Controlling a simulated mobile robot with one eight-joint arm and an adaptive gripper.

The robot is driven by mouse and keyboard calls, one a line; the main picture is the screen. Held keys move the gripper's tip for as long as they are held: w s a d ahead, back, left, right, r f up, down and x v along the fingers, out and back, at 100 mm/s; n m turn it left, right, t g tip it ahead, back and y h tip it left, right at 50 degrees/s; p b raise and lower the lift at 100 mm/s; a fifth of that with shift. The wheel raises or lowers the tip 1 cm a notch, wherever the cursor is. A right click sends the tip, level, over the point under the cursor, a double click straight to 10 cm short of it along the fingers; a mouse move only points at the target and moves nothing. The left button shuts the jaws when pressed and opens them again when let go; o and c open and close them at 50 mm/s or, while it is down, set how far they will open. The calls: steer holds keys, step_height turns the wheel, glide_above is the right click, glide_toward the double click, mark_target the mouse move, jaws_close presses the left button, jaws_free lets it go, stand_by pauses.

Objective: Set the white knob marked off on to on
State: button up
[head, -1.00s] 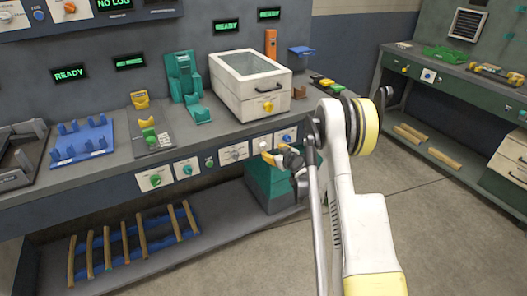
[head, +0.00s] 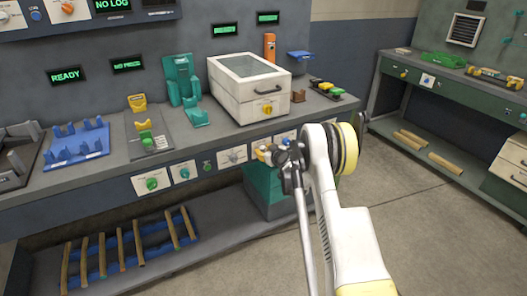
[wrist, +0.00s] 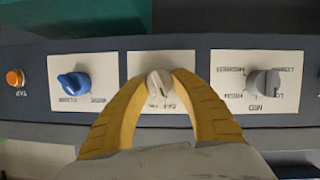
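The white knob (wrist: 159,84) sits on a pale plate marked OFF and ON, upside down in the wrist view. My gripper (wrist: 160,76) has its two yellow fingers on either side of this knob, with their tips appearing to press against it. The knob's ridge points roughly up and down in the wrist view, slightly tilted. Part of the plate's lettering is hidden by the fingers. In the head view my gripper (head: 263,151) is at the bench's front panel and covers the white knob.
In the wrist view a blue knob (wrist: 74,86) is on the left, a grey knob (wrist: 263,84) on the right, and an orange button (wrist: 14,78) at far left. A white box with a glass lid (head: 248,92) stands on the bench above. Floor at right is clear.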

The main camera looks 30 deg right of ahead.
jaws_close()
steer(key=m+y, duration=0.2)
steer(key=m, duration=0.1)
steer(key=shift+d, duration=0.15)
steer(key=m+y, duration=0.2)
steer(key=shift+m, duration=0.4)
stand_by(0.5)
steer(key=o, duration=0.8)
jaws_free()
steer(key=shift+o, duration=0.2)
